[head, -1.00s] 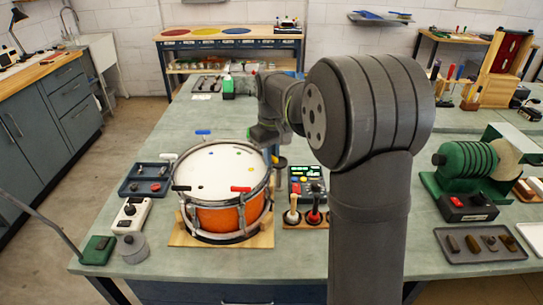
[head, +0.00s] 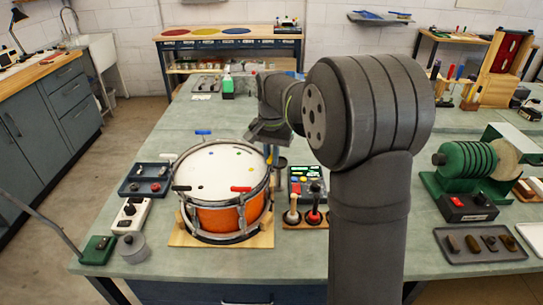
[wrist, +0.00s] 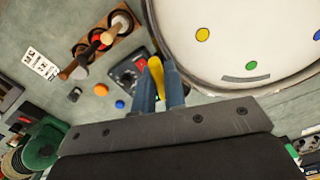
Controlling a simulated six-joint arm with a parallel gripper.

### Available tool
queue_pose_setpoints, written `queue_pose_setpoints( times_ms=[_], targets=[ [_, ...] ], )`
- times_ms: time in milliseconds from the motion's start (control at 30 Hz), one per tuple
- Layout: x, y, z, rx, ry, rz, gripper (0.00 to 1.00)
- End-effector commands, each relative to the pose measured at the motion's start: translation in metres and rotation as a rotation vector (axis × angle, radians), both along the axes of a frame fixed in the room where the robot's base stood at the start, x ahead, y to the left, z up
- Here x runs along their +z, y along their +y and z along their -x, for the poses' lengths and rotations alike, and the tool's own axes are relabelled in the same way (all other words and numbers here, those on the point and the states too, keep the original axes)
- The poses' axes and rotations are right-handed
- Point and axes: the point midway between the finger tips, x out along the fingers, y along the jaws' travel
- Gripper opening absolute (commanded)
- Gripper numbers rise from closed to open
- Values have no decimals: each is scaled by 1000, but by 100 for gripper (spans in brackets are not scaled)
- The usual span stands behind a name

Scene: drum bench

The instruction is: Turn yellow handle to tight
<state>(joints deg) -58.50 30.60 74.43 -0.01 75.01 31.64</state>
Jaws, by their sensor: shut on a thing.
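The yellow handle (wrist: 156,74) stands between the blue fingers of my gripper (wrist: 159,90) in the wrist view, beside the drum's rim. My gripper is shut on it. In the head view the handle is a small yellow bit (head: 269,153) at the drum's right back edge, mostly hidden by my gripper. The drum (head: 237,218) has an orange shell and a white head with coloured dots. A red handle (head: 241,189), a black handle (head: 181,188) and a blue handle (head: 203,132) sit around its rim.
The drum rests on a wooden board (head: 262,238). Right of it are a control box (head: 308,180) and a wooden rack (head: 300,224) with upright tools. A dark tray (head: 145,180) and a white box (head: 131,214) stand left. The bench behind the drum is mostly clear.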

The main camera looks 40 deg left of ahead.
Motion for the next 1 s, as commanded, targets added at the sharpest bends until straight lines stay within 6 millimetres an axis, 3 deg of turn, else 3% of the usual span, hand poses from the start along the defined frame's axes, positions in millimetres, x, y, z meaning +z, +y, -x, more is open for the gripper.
queue_pose_setpoints(
  times_ms=[1000],
  targets=[
    [2,1,0,-965,-1,-4,0]
  ],
)
